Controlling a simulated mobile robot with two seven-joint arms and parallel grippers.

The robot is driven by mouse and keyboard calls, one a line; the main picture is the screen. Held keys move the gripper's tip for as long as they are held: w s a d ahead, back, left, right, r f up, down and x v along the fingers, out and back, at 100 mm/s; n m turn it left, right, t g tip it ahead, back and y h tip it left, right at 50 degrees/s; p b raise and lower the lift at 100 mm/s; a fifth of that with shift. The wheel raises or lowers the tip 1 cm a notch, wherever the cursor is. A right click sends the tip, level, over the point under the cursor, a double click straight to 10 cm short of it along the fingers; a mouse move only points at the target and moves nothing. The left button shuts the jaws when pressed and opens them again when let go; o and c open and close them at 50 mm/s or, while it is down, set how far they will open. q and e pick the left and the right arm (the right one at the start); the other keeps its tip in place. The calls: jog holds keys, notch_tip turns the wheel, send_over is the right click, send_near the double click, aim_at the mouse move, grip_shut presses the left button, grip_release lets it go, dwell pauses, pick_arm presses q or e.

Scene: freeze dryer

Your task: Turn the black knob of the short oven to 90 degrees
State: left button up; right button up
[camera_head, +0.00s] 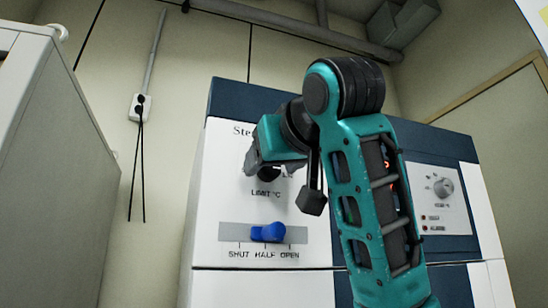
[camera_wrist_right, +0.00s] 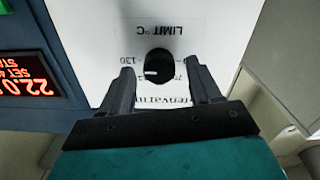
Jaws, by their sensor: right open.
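The oven (camera_head: 215,190) has a white front with dark blue panels. Its black knob (camera_head: 268,175) is partly hidden by my right gripper, above the "LIMIT °C" label. In the right wrist view the knob (camera_wrist_right: 158,64) appears upside down between scale numbers, one reading 130, with a small white mark on its lower left. My right gripper (camera_head: 270,167) is open, with its fingers on either side of the knob in the right wrist view (camera_wrist_right: 161,66). I cannot tell whether the fingertips touch it. My left gripper is not in view.
A blue slider (camera_head: 268,232) sits below the knob, near "HALF". A red digital display (camera_wrist_right: 25,75) lies beside the white panel. A grey dial (camera_head: 442,187) is on the oven's right side. A pale cabinet (camera_head: 60,170) stands at the left, with a gap between.

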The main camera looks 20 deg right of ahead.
jog(key=shift+w, duration=0.1)
jog(key=c, duration=1)
jog(key=shift+c, duration=0.2)
